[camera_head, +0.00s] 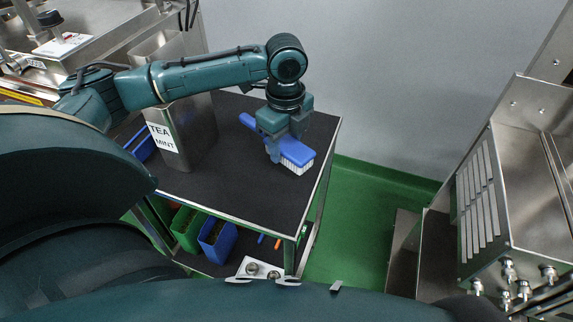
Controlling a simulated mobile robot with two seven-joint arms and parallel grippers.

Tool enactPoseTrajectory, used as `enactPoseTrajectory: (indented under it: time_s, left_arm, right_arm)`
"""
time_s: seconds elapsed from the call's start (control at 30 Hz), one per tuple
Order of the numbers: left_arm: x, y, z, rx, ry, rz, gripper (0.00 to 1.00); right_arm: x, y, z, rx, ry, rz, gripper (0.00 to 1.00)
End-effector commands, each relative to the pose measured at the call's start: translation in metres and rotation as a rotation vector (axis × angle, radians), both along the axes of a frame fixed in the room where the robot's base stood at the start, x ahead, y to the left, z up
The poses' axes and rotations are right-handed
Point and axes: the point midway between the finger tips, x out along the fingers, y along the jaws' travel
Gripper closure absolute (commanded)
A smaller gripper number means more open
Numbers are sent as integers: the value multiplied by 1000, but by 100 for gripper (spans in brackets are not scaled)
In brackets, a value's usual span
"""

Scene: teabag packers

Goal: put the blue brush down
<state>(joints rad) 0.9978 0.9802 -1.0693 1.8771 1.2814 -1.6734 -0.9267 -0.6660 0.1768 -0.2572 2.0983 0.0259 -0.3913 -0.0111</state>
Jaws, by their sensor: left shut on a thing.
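The blue brush (297,151) has a blue back and handle and white bristles that face down. It is at the right part of the dark table top (242,178). My left gripper (275,150) points down and is shut on the brush, around its middle. The handle shows to the left of the gripper and the bristled head to the right. The bristles are at or just above the table top; I cannot tell if they touch it. My right gripper is not in view.
Green (187,228) and blue (216,240) bins sit on the lower shelf. The table's front middle is clear. Steel machinery (480,200) stands at the right.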

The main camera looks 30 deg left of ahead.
Motion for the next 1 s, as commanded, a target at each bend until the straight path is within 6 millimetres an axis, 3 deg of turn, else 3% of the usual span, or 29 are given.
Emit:
enactPoseTrajectory:
  time_s: [0.4, 0.83, 0.87, 1.0]
  left_arm:
    - [0, 0, -54, 0, 1, 0, 80]
    - [0, -1, -60, 0, -1, 0, 80]
    - [0, 0, -60, 0, -2, 0, 52]
    - [0, 0, -60, 0, -1, 0, 41]
  right_arm:
    - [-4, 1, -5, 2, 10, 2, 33]
    - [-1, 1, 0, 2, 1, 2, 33]
    - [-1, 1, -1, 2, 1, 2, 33]
    - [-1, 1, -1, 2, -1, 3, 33]
